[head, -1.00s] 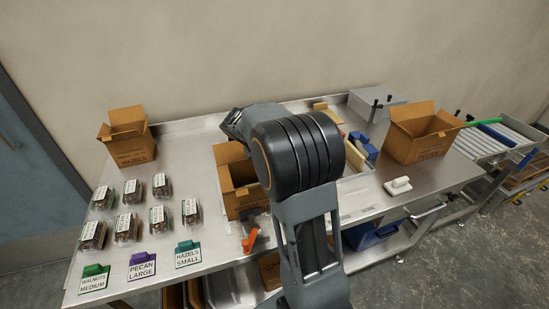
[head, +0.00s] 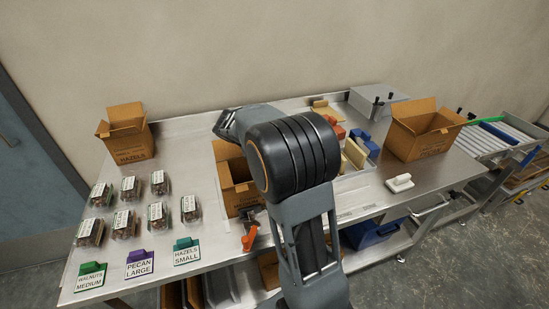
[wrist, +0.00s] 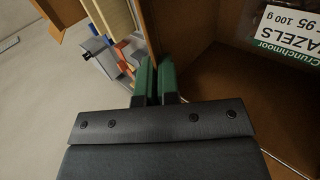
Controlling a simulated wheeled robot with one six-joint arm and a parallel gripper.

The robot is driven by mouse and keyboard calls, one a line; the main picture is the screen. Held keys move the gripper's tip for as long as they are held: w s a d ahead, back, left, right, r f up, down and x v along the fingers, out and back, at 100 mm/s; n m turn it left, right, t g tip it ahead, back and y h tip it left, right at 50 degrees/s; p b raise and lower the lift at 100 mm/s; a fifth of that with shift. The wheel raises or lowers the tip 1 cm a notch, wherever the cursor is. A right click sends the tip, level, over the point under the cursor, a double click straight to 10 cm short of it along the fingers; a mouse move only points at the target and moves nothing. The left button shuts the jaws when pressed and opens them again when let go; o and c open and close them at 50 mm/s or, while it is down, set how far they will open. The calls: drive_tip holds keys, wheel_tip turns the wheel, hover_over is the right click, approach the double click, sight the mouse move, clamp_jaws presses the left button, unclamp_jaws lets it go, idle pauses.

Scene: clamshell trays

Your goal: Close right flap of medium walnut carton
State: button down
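An open brown carton (head: 232,187) stands mid-table in the head view, its right part hidden behind my arm. I cannot read which product it is marked for. In the wrist view, its cardboard wall or flap (wrist: 180,35) rises close beyond my gripper (wrist: 157,78). A clamshell label reading "HAZELS" (wrist: 285,35) shows inside the carton. The two green-tipped fingers are close together with a narrow dark gap. A cardboard edge runs down toward that gap; I cannot tell whether it lies between the fingers. In the head view my gripper is hidden behind my arm.
An open carton marked "HAZELS" (head: 128,145) stands at the back left, another open carton (head: 424,135) at the right. Several filled clamshells (head: 126,222) and label stands (head: 140,262) occupy the left. A tray with yellow, red and blue items (head: 357,150) lies behind my arm.

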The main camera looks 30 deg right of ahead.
drive_tip(key=c, duration=1.3)
unclamp_jaws()
drive_tip(key=shift+c, duration=0.2)
drive_tip(key=shift+a+r, duration=0.1)
drive_tip(key=shift+a, duration=0.05)
drive_tip(key=v, duration=1.3)
drive_tip(key=shift+a+r, duration=0.2)
drive_tip(key=shift+a, duration=0.05)
